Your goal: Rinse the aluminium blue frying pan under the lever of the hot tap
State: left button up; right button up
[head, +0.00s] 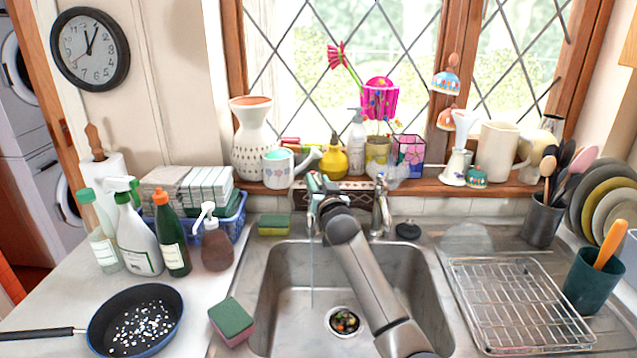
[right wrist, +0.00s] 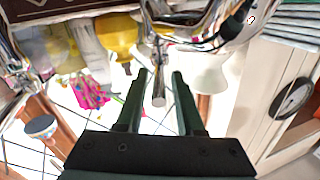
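The frying pan (head: 136,322) lies on the left worktop, dark inside with a blue rim and white specks on its bottom. Its black handle (head: 38,334) points left. My right gripper (head: 320,188) is at the left tap (head: 312,222), from which a thin stream of water (head: 312,272) falls into the sink (head: 285,305). In the right wrist view, my right gripper's fingers (right wrist: 160,80) are apart, with the chrome tap lever (right wrist: 158,92) between them; contact cannot be told. Hot or cold markings are not readable. My left gripper is not in view.
Bottles (head: 140,235) and a blue basket (head: 235,222) stand behind the pan. A sponge (head: 232,320) lies between pan and sink. A second tap (head: 381,207) stands right of the running one. A wire rack (head: 515,300) fills the right drainer. The sill is crowded.

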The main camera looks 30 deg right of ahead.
jog(key=shift+o, duration=0.5)
jog(key=shift+s+f, duration=0.1)
jog(key=shift+s, duration=0.1)
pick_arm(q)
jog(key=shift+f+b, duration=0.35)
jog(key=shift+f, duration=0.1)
pick_arm(e)
jog(key=v, duration=1.2)
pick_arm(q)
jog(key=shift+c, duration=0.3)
pick_arm(e)
jog(key=shift+s, duration=0.1)
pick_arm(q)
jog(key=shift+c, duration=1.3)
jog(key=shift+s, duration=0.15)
pick_arm(e)
jog(key=shift+a, duration=0.1)
